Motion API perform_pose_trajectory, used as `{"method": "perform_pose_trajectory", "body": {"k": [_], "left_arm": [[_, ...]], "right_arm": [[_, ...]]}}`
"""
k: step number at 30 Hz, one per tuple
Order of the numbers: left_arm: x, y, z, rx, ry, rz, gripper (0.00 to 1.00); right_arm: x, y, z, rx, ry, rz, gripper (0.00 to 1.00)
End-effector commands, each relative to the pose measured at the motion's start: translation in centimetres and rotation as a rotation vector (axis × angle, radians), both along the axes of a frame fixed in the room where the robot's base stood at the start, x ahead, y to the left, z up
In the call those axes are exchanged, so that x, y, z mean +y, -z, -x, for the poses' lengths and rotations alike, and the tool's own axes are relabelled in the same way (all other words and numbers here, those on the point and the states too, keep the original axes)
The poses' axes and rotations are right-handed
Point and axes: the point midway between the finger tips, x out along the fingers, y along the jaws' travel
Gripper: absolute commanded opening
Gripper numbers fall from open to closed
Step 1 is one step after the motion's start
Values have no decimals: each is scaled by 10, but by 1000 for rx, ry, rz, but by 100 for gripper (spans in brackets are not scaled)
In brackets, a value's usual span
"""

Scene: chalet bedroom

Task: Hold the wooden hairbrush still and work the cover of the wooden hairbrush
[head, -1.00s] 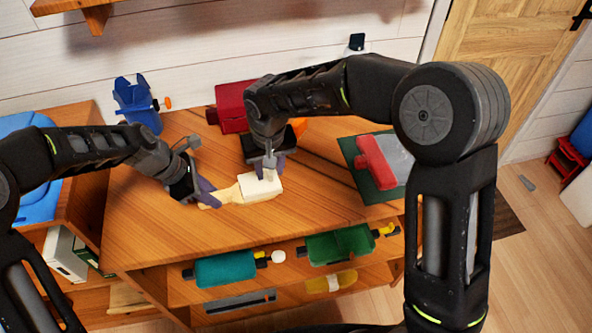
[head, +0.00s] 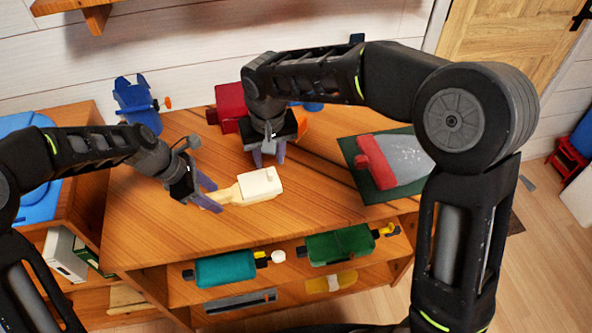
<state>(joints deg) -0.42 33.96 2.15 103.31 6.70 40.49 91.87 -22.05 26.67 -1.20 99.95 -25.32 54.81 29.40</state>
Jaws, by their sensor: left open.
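The wooden hairbrush (head: 257,185) is pale cream and lies on the wooden table top, its blocky head to the right and its thin handle to the left. I cannot make out the cover as a separate part from the head. My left gripper (head: 212,194) is open at the handle end, with its purple fingers on either side of the tip. I cannot tell whether they touch it. My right gripper (head: 269,157) is open and empty, behind and above the brush head, pointing down, apart from it.
A red case (head: 229,103) and a blue object (head: 138,104) stand at the back. A green board (head: 374,185) with a red-handled scraper-like tool (head: 376,163) lies to the right. Shelves below hold a teal item (head: 225,269) and a green item (head: 340,246). The table's front is clear.

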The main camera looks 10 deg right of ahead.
Motion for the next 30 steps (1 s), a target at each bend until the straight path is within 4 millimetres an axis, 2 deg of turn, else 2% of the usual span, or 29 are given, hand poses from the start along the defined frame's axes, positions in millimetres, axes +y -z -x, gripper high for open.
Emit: {"method": "perform_pose_trajectory", "body": {"k": [7,11,17,24,30], "left_arm": [[0,-1,0,0,0,0,50],[4,-8,-1,-3,0,0,50],[17,-36,0,-6,-2,-1,50],[39,-81,2,-5,-1,0,50],[50,-104,4,-1,0,0,50]], "right_arm": [[0,0,0,0,0,0,35],[0,0,0,0,0,0,35],[0,0,0,0,0,0,35],[0,0,0,0,0,0,35],[0,0,0,0,0,0,35]]}}
